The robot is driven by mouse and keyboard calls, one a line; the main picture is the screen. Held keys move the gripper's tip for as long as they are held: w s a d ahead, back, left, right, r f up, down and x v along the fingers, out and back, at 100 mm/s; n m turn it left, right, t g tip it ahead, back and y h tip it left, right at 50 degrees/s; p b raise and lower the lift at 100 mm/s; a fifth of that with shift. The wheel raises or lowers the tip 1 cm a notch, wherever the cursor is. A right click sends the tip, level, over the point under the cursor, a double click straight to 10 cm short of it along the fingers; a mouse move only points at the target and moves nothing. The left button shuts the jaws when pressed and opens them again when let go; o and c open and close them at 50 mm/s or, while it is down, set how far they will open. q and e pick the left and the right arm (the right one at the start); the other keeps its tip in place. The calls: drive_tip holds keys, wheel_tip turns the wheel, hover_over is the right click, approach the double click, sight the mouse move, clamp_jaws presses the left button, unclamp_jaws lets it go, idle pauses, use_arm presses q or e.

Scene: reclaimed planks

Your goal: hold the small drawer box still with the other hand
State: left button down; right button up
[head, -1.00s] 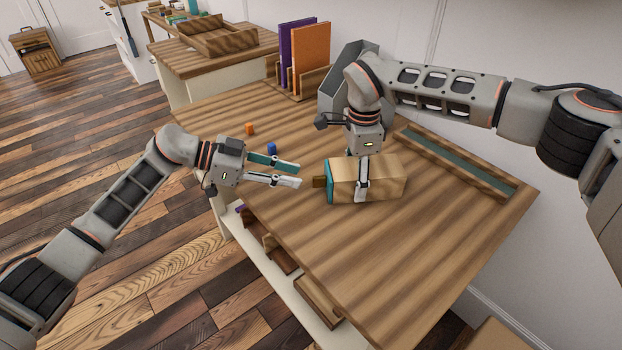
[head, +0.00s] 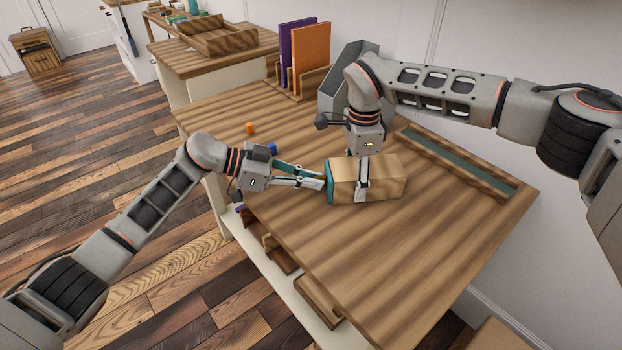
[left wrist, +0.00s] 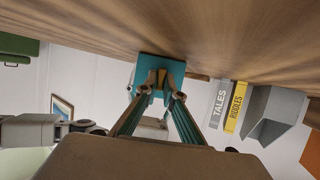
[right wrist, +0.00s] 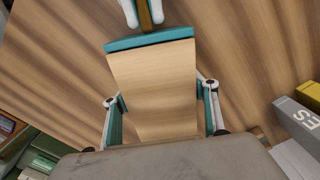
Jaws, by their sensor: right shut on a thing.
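The small drawer box (head: 388,180) lies on the plank table, a pale wooden block with a teal front (head: 330,183) facing left. My right gripper (head: 362,190) comes down from above and is shut on the box, one finger at each side; the right wrist view shows the box (right wrist: 153,85) between its fingers. A brown handle (right wrist: 145,14) sticks out of the teal front. My left gripper (head: 322,178) has its fingertips on either side of this handle. The left wrist view shows the handle (left wrist: 160,78) between the tips, which look still apart from it.
Purple and orange books (head: 311,58) and a grey holder (head: 335,85) stand at the back. A green-lined tray (head: 455,163) lies along the right edge. The front table area is clear.

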use_arm(q)
drive_tip(key=shift+a, duration=0.15)
use_arm(e)
drive_tip(key=shift+f, duration=0.15)
use_arm(q)
drive_tip(key=a, duration=0.9)
drive_tip(key=shift+s+a, duration=0.15)
drive_tip(key=shift+a, duration=0.05)
use_arm(e)
drive_tip(key=shift+s, duration=0.1)
use_arm(q)
drive_tip(key=c, duration=2.2)
unclamp_jaws()
drive_tip(key=shift+o, duration=0.2)
drive_tip(key=v, duration=1.2)
drive_tip(key=shift+s, duration=0.15)
